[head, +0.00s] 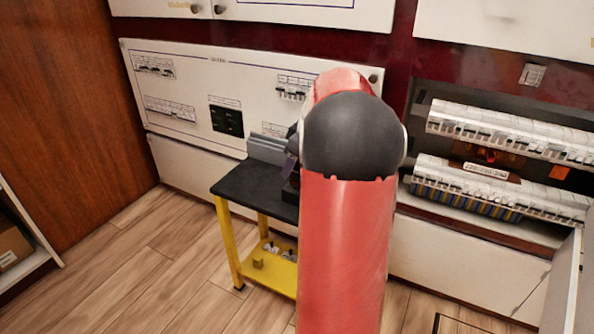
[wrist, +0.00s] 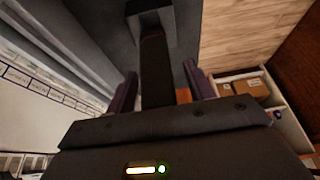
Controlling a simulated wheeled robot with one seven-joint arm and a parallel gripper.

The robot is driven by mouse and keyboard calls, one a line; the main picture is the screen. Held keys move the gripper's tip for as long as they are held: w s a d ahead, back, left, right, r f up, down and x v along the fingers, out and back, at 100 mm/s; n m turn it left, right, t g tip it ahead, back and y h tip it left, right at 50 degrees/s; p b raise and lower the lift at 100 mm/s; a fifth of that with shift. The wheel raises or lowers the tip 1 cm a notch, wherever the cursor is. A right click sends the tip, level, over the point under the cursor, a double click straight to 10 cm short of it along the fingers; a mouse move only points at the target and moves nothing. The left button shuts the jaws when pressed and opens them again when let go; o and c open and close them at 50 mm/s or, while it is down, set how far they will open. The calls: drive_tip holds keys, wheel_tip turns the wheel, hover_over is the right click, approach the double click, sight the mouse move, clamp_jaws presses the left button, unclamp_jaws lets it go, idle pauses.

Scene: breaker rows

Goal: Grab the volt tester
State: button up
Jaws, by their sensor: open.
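A black device, which looks like the volt tester (wrist: 156,68), shows in the wrist view. It has a long dark body and a blocky far end, over a dark grey surface. My gripper (wrist: 161,72) is open, with one purple finger on each side of the body; I cannot tell whether they touch it. In the head view my red arm with its black joint covers most of the gripper. A dark object, partly hidden by the arm, shows at the right part of the black tabletop (head: 245,186); I cannot tell if it is the tester.
Grey stacked panels (head: 267,149) stand at the table's back edge. The yellow frame (head: 229,240) carries a lower shelf with small parts. Breaker rows (head: 500,190) are at the right. A shelf with boxes (wrist: 243,88) shows in the wrist view. Floor at the left is clear.

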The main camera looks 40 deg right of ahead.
drive_tip(key=c, duration=1.1)
